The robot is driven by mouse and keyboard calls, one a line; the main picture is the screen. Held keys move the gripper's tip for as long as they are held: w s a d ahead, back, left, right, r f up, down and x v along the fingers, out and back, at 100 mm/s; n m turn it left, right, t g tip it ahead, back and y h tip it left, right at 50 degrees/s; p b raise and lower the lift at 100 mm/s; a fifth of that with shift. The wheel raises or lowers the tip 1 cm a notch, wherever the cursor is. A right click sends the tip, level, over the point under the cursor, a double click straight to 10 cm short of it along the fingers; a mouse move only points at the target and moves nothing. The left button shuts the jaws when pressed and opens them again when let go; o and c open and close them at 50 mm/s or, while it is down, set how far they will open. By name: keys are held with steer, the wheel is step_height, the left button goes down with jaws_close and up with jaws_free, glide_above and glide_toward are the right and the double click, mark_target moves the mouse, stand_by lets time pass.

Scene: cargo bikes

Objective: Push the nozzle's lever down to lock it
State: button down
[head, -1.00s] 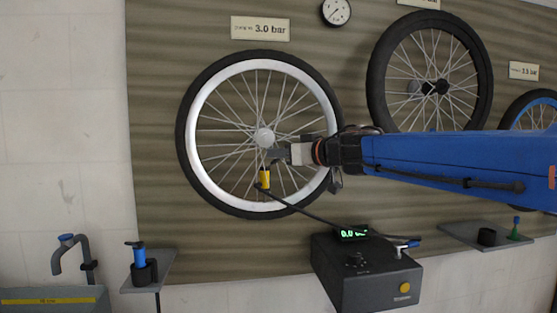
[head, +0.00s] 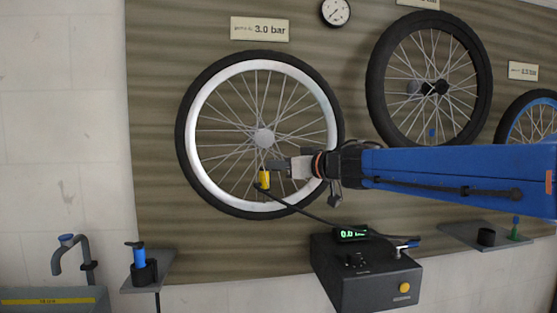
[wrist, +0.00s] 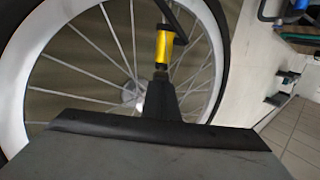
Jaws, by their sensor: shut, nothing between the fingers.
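The yellow nozzle (head: 264,179) sits at the lower inner part of the white-rimmed wheel (head: 212,84), below the hub, with a black hose running from it. It also shows in the wrist view (wrist: 165,48), upright, just beyond my fingertips. My gripper (head: 268,167) is shut and empty, reaching in from the right, with its tips at the nozzle's top end. In the wrist view the shut fingers (wrist: 159,93) point at the nozzle's near end. I cannot tell whether they touch. The lever cannot be made out clearly from the nozzle and fingers.
A black pump box (head: 370,280) with a green display stands below the wheel; the hose leads to it. A black-rimmed wheel (head: 375,75) hangs to the right. A small shelf (head: 160,272) with a blue-and-black item is at lower left. The wall left of the wheel is clear.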

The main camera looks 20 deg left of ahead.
steer(key=shift+w+a+f, duration=0.1)
steer(key=shift+a+f, duration=0.05)
steer(key=shift+f, duration=0.35)
steer(key=shift+r, duration=0.1)
steer(key=v, duration=0.9)
steer(key=shift+r, duration=0.1)
stand_by(0.5)
